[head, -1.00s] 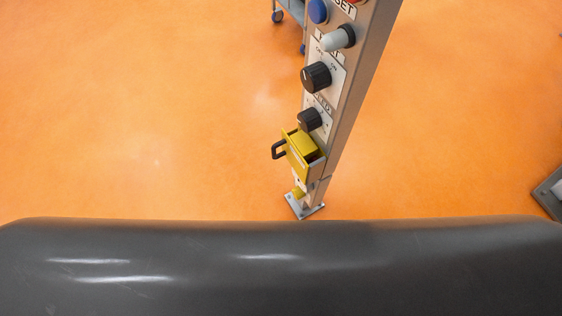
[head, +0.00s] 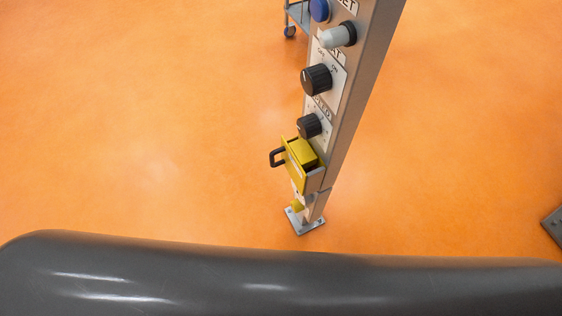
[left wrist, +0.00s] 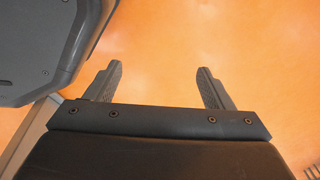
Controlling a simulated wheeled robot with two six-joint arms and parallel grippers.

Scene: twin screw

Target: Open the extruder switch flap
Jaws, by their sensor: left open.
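The yellow flap (head: 296,168) with a black loop handle (head: 277,158) is low on the front of a grey control post (head: 350,120). Its handle side points left, and a yellow block shows behind the flap. I cannot tell for sure how far the flap is swung. My left gripper (left wrist: 158,80) shows in the left wrist view, with its two fingers spread and only orange floor between them. It is apart from the flap and does not show in the head view. My right gripper is in neither view.
Two black knobs (head: 316,80), a whitish switch (head: 337,37) and a blue button (head: 319,10) sit above the flap. The post stands on a foot plate (head: 305,221). A cart (head: 297,15) stands at the top.

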